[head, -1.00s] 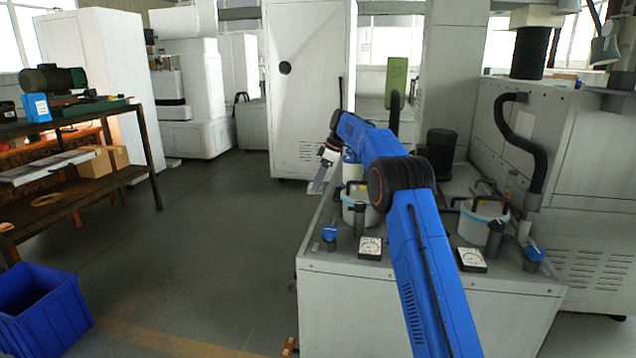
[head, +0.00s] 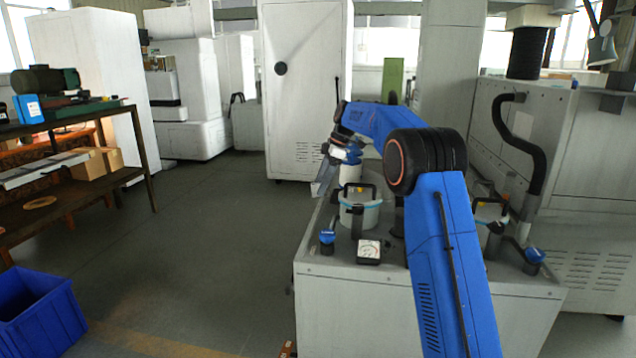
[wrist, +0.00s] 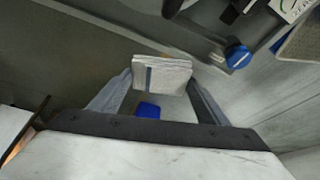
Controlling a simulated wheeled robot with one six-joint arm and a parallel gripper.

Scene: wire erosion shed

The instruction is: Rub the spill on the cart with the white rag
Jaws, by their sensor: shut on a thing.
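My gripper (wrist: 158,95) is shut on a white folded cloth, the white rag (wrist: 162,73), with a dark stripe on it, held between the fingertips in the wrist view. In the head view my gripper (head: 322,182) hangs near the left edge of a grey machine top, and the rag cannot be made out there. I see no spill in either view. I cannot pick out a cart for certain.
The grey machine top (head: 330,255) carries a white pot (head: 361,213), a gauge (head: 369,251) and a blue-topped knob (head: 327,240). A dark workbench (head: 140,150) and a blue bin (head: 38,318) stand left. Open floor (head: 215,240) lies between.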

